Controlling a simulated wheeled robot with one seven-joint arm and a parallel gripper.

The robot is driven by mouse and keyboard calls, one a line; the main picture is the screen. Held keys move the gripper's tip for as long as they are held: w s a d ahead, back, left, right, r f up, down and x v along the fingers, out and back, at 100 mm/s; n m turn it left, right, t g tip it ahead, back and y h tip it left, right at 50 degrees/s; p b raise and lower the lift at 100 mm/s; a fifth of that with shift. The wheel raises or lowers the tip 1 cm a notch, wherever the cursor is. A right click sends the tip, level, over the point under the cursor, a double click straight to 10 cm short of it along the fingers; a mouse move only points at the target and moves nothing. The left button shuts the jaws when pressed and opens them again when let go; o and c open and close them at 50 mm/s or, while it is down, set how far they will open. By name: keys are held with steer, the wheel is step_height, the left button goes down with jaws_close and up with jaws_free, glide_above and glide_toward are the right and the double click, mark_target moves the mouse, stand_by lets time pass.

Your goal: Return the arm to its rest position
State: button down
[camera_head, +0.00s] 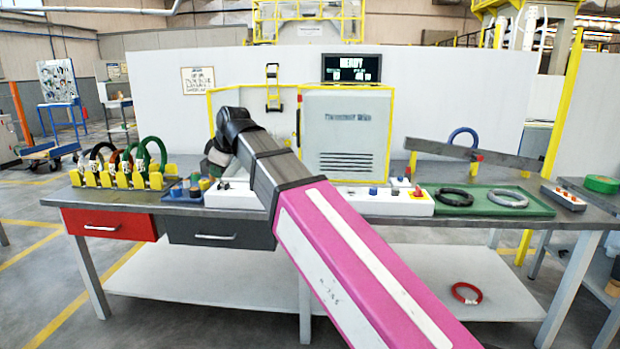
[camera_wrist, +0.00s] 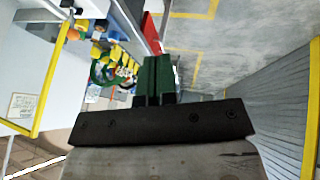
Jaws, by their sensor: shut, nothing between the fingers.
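My arm reaches up over the workbench (camera_head: 420,207) in the head view, its pink and grey links crossing the middle of the picture. The far end of the arm bends near the left of the grey machine cabinet; the gripper's fingers are hidden there. In the wrist view my gripper (camera_wrist: 157,82) shows its two dark green fingers close together, shut and empty. The fingers are apart from the coils and the bench.
A yellow rack (camera_head: 118,180) with several coils stands at the bench's left. A green tray (camera_head: 543,209) with a black coil (camera_head: 454,197) and a grey coil (camera_head: 507,198) lies at the right. A red coil (camera_head: 466,293) lies on the lower shelf.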

steer(key=w+d+f+m+g+h, duration=0.1)
steer(key=w+d+f+m+h, duration=0.2)
steer(key=d+f, duration=0.85)
steer(key=w+d+f+m, duration=0.3)
steer(key=d+f+m, duration=0.2)
steer(key=d+f, duration=0.65)
steer(key=s+d+f+m+g+h, duration=0.1)
steer(key=s+d+f+m, duration=0.3)
steer(key=d+f, duration=0.7)
steer(key=s+d+f+m+g+h, duration=0.1)
steer(key=s+d+f+m, duration=0.4)
steer(key=d+f, duration=0.6)
steer(key=shift+s+d+f+g, duration=0.2)
steer(key=shift+s+f+g, duration=0.2)
steer(key=shift+s, duration=0.25)
